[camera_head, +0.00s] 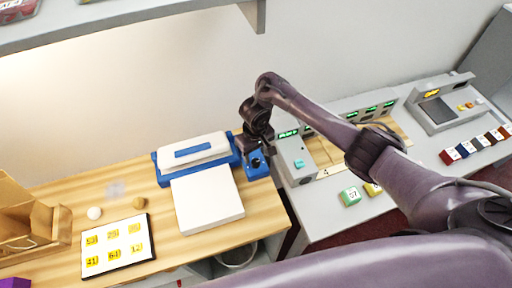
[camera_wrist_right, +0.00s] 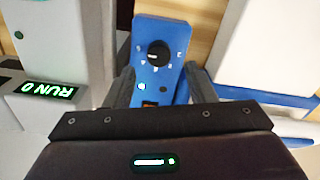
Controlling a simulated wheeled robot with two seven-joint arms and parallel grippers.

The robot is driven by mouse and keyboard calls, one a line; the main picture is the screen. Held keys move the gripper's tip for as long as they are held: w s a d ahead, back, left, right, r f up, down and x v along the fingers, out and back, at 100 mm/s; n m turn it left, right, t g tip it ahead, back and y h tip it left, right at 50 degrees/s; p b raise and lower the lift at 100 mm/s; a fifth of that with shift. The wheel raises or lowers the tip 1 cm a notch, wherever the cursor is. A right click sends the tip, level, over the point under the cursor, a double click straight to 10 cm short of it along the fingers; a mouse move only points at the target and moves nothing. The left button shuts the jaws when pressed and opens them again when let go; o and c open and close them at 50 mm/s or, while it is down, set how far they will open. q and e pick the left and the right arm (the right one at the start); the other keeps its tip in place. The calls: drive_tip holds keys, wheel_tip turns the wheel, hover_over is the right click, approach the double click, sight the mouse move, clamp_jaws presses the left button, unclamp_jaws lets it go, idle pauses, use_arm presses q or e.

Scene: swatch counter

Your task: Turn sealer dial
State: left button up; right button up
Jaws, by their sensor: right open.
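The sealer (camera_head: 195,150) is a blue and white machine on the wooden counter in the head view. Its blue control panel (camera_wrist_right: 165,28) shows in the right wrist view, with a round black dial (camera_wrist_right: 158,53) ringed by small white marks. My right gripper (camera_head: 254,151) is over the panel at the sealer's right end. In the wrist view its two dark fingers (camera_wrist_right: 160,86) are apart, one on each side of the lower panel. Nothing is visibly held, and the dial lies beyond the fingertips. Whether the fingers touch the panel I cannot tell. My left gripper is not in view.
A white slab (camera_head: 207,200) lies in front of the sealer. A board with yellow numbered tiles (camera_head: 118,244) lies to the left. Grey machines with green displays (camera_head: 297,160) stand close on the right; one display reads "RUN 0" (camera_wrist_right: 48,89). A shelf (camera_head: 130,14) hangs above.

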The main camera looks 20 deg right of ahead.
sight(256, 161)
drive_tip(key=shift+d+r, duration=0.2)
drive_tip(key=shift+r, duration=0.45)
wheel_tip(256, 161, up, 2)
drive_tip(key=shift+p, duration=0.3)
drive_tip(key=shift+s+a+r, duration=0.1)
drive_tip(key=shift+s+r, duration=0.05)
drive_tip(key=shift+r, duration=0.2)
drive_tip(key=shift+f, duration=0.1)
